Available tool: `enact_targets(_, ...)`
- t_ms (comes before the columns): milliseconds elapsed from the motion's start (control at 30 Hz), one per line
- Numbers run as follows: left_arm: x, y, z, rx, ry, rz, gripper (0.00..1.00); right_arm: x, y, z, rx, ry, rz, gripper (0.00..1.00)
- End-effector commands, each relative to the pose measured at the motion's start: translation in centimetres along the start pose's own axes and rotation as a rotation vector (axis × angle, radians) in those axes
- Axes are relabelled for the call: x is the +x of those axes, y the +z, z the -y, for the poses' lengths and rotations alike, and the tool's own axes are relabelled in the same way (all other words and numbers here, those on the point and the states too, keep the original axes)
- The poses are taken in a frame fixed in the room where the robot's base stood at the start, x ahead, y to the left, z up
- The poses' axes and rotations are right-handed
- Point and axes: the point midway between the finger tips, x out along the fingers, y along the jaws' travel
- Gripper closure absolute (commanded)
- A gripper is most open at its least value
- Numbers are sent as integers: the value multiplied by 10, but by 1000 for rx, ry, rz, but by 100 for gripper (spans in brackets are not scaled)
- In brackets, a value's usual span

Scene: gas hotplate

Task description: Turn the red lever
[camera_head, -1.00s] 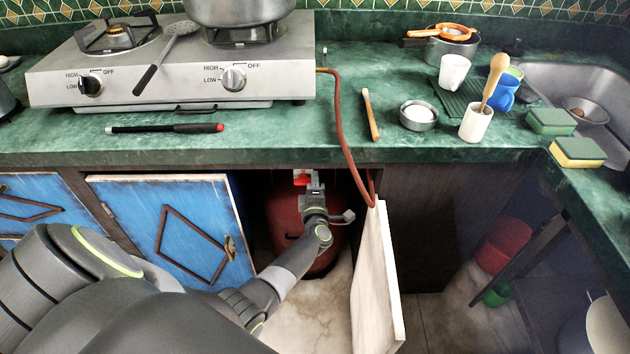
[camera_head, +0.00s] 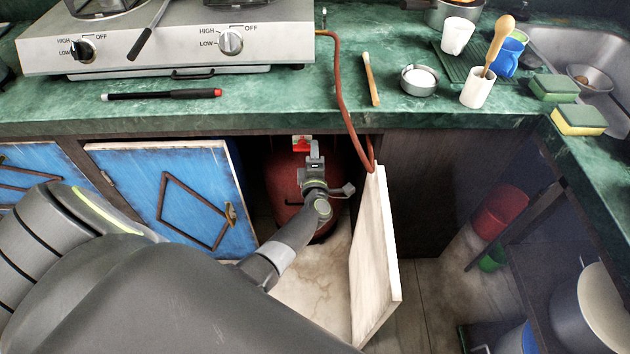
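The red lever (camera_head: 301,147) shows at the top of a dark red gas cylinder (camera_head: 281,188) inside the open cabinet, just below the counter edge. A small pale patch sits just above the lever. My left gripper (camera_head: 314,149) is at the lever's right side, in front of the cylinder. It is seen from behind, and its fingers are small and partly hidden, so I cannot tell whether they are open or touch the lever. My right gripper is not in view.
An orange-red hose (camera_head: 340,90) runs from the stove (camera_head: 165,55) down into the cabinet. The counter edge lies close above my gripper.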

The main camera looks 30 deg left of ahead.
Motion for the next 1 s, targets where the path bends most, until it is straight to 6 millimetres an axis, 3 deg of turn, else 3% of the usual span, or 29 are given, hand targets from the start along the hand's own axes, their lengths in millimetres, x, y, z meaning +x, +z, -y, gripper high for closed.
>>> enact_targets(267,-68,-1,0,-2,-5,-3,67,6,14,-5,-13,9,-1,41)
enact_targets(500,-120,0,1,-1,-4,-2,67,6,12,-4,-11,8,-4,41)
enact_targets(700,-145,0,1,-1,-1,-1,67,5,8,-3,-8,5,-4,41)
enact_targets(1000,-151,0,0,1,0,0,67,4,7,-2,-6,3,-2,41)
